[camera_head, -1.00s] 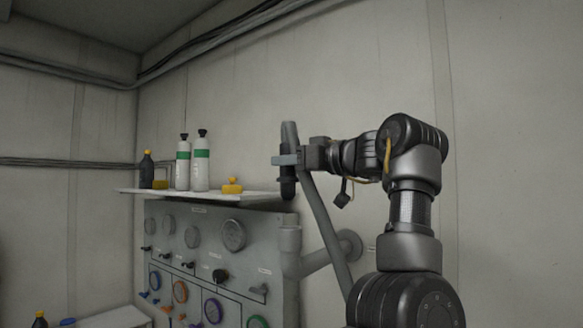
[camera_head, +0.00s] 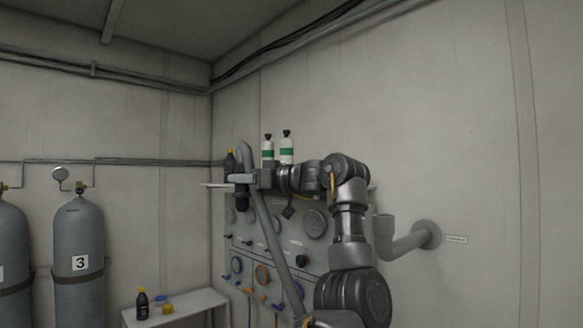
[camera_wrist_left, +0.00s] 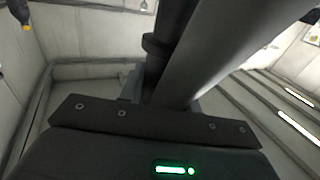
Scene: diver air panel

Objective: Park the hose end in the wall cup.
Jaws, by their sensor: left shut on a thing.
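My left gripper (camera_head: 241,179) is shut on the hose end (camera_head: 242,195), a dark, roughly upright piece pointing down. The grey hose (camera_head: 272,243) bends over above the jaws and runs down to the right in front of the panel. The wall cup (camera_head: 384,225) is a grey, upward-facing pipe elbow on the right wall. The held end is left of it and higher in the picture, apart from it. In the left wrist view, a dark upright piece (camera_wrist_left: 164,45) and the pale hose (camera_wrist_left: 230,45) cross ahead of the palm. The jaw tips are mostly hidden there. My right gripper is not in view.
Behind my arm are the gauge panel (camera_head: 315,222) and a shelf (camera_head: 213,185) with bottles (camera_head: 287,148). A small table (camera_head: 205,300) and grey cylinders (camera_head: 79,255) stand at left.

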